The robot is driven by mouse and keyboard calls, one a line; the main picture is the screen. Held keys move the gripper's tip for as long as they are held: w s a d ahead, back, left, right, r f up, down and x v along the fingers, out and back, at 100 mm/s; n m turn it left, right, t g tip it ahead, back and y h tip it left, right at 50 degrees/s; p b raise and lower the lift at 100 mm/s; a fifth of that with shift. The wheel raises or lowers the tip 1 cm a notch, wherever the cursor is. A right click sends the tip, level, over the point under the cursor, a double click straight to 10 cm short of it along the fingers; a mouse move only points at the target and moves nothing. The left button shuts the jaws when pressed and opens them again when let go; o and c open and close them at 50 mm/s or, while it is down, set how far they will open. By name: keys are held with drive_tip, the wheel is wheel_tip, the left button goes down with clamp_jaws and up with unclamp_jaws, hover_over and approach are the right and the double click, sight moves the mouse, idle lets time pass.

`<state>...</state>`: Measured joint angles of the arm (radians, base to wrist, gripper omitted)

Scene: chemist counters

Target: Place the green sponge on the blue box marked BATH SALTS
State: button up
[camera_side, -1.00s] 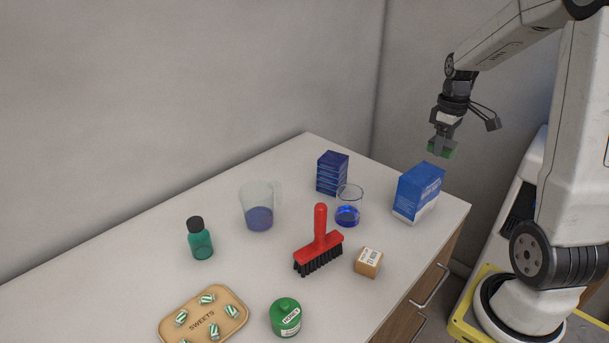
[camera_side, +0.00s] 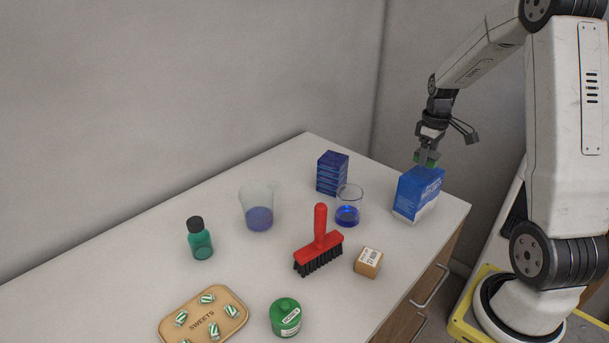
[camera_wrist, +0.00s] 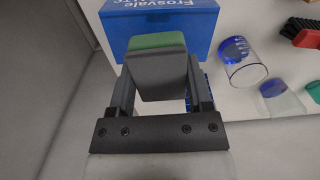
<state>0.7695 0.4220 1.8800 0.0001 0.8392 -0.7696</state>
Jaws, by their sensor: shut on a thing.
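My gripper (camera_side: 428,151) is shut on the green sponge (camera_side: 425,161) and points down over the right end of the counter. The sponge also shows in the wrist view (camera_wrist: 157,42), held between the fingers, with a dark grey face towards the camera. The large blue box (camera_side: 418,188) with a pale lower part stands upright directly beneath it. The sponge is at the box's top; I cannot tell whether they touch. In the wrist view the blue box (camera_wrist: 205,28) shows the word "Frosvale" and is partly hidden by sponge and gripper; I cannot read BATH SALTS.
A beaker with blue liquid (camera_side: 347,208) and a dark blue box stack (camera_side: 331,174) stand left of the blue box. Also on the counter are a red brush (camera_side: 319,245), small carton (camera_side: 368,262), measuring jug (camera_side: 258,208), green bottle (camera_side: 201,243), green jar (camera_side: 286,317) and sweets tray (camera_side: 187,301).

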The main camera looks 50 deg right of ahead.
drive_tip(key=shift+f, duration=1.55)
drive_tip(key=shift+f, duration=0.15)
drive_tip(key=o, duration=1.2)
drive_tip(key=shift+o, duration=0.2)
wheel_tip(320, 180, up, 12)
drive_tip(key=shift+r, duration=0.2)
